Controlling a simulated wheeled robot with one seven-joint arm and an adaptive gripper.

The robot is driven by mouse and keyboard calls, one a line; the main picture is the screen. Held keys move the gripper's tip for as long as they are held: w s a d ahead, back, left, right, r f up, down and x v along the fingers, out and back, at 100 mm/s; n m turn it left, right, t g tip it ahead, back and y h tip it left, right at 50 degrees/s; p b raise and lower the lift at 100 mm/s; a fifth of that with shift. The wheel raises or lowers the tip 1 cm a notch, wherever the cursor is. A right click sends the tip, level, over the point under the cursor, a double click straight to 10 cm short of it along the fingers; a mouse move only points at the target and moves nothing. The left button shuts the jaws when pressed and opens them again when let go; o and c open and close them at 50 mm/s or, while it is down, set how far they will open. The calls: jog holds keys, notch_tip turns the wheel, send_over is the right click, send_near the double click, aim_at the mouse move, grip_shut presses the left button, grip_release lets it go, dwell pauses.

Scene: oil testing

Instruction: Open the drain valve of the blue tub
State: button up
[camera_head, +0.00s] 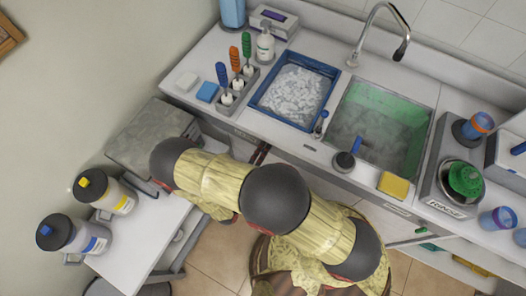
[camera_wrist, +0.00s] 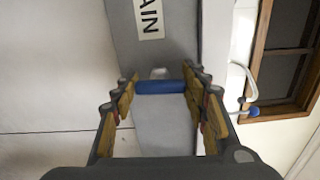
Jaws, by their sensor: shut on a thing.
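The blue tub (camera_head: 265,104) is sunk in the counter and full of pale foam in the head view. In the wrist view, a blue cylindrical handle (camera_wrist: 160,87) lies across the space between my fingertips, below a grey panel with a label (camera_wrist: 149,18) reading "AIN", its start cut off. My gripper (camera_wrist: 162,78) is shut on this blue handle, with a finger pad at each end. In the head view, my arm hides most of the counter front below the tub, and I cannot make out the gripper there clearly.
A green-lined basin (camera_head: 376,142) with murky liquid lies right of the tub, under the faucet (camera_head: 378,25). Another blue-topped handle (camera_head: 345,160) stands at its front edge. A yellow sponge (camera_head: 394,185) lies nearby. Bottles (camera_head: 72,233) stand on the side table at left.

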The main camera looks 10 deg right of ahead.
jog(key=shift+n, duration=0.4)
jog(key=o, duration=1.2)
jog(key=shift+a, duration=0.1)
jog(key=shift+v, duration=3.95)
